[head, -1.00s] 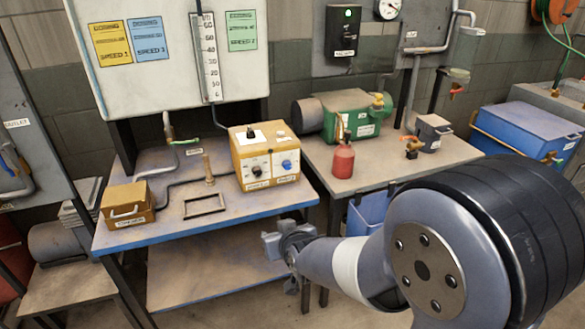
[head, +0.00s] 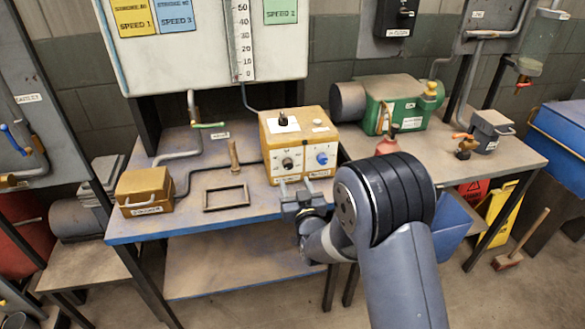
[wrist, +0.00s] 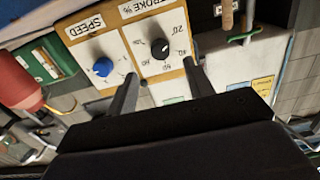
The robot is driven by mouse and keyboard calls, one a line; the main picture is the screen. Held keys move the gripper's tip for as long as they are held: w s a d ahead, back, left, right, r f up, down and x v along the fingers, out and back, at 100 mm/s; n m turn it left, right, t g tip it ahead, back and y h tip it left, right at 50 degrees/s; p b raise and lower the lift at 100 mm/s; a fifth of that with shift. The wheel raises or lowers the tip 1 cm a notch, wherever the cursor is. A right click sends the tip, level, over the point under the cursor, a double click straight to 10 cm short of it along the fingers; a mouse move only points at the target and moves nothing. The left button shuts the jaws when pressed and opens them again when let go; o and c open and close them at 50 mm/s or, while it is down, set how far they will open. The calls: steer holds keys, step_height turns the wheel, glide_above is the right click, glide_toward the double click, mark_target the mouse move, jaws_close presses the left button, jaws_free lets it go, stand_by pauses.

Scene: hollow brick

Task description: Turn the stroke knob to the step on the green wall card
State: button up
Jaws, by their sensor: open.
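The stroke knob is the black knob (head: 287,163) on the left of the yellow control box's front. In the wrist view this knob (wrist: 159,48) sits on a white numbered dial under a STROKE % label; its exact setting is too small to tell. The blue speed knob (head: 322,158) is beside it and also shows in the wrist view (wrist: 103,67). The green wall card (head: 281,11) reads SPEED 2 below; its top is cut off. My gripper (head: 296,182) is in front of the box, just below the knobs. Its open fingers (wrist: 160,68) flank the black knob's line, apart from it.
The yellow box (head: 306,127) stands on the blue-edged bench (head: 200,222). A wooden peg (head: 234,156), a black frame (head: 226,197) and a smaller yellow box (head: 145,189) lie left. A green pump (head: 397,101) and red bottle (head: 388,143) are right.

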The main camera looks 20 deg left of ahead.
mark_target(289, 168)
steer(key=p+x, duration=0.1)
steer(key=x, duration=0.6)
steer(key=shift+w+a, duration=0.15)
steer(key=shift+w, duration=0.1)
steer(key=c, duration=1)
